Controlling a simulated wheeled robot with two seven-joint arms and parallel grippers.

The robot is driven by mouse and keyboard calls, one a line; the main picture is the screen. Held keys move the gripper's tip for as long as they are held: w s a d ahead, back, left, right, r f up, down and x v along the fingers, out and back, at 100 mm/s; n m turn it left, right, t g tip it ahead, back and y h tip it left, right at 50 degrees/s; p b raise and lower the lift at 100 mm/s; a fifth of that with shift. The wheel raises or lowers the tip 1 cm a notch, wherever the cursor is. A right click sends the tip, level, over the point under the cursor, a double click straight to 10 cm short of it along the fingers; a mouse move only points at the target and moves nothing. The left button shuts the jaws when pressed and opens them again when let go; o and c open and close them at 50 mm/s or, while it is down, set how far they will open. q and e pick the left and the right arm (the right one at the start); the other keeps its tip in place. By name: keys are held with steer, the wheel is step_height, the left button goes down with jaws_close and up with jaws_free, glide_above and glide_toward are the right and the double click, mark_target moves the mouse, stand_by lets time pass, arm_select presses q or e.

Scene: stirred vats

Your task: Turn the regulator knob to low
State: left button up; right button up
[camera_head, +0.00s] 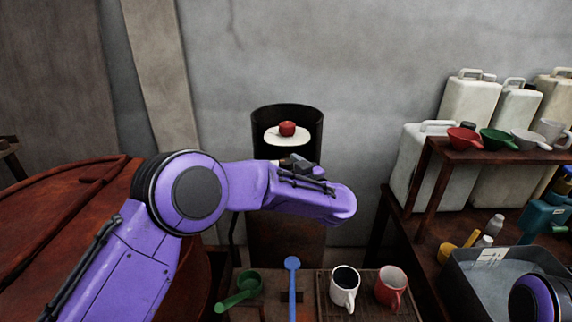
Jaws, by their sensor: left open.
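A red round knob (287,128) sits on a white disc (272,140) inside a black, open-fronted cylinder (258,122). I take it to be the regulator knob; its pointer and any marks are too small to read. My left arm reaches in from the left, in front of the stand under the cylinder. My left gripper (297,163) is open, just below the white disc and apart from the red knob. Its fingers are dark and partly hidden by my wrist. My right gripper is out of view; only a purple part of my right arm shows at the bottom right corner.
A rusty vat (60,215) stands left.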

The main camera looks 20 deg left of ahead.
arm_select(q)
steer(key=c, duration=0.9)
steer(key=shift+c, duration=0.2)
